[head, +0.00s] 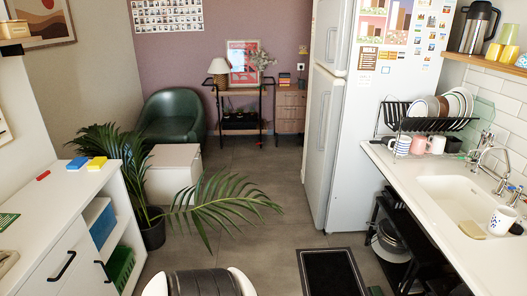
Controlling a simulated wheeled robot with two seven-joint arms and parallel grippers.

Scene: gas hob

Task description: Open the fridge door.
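The white fridge (352,150) stands right of the middle in the head view, turned so its front faces left. Its upper door (330,35) has a long vertical handle (331,44). Its lower, taller door (321,150) also has a long vertical handle (322,122). Both doors look shut and are seen at a steep angle. Pictures and magnets cover the upper part of the fridge's side. Neither of my grippers can be made out in the head view.
A sink counter (440,192) with a dish rack (425,118) adjoins the fridge at right. A dark mat (331,272) lies on the floor before it. A potted palm (153,228) and white cabinet (75,215) stand left. Grey floor (265,185) is clear left of the fridge.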

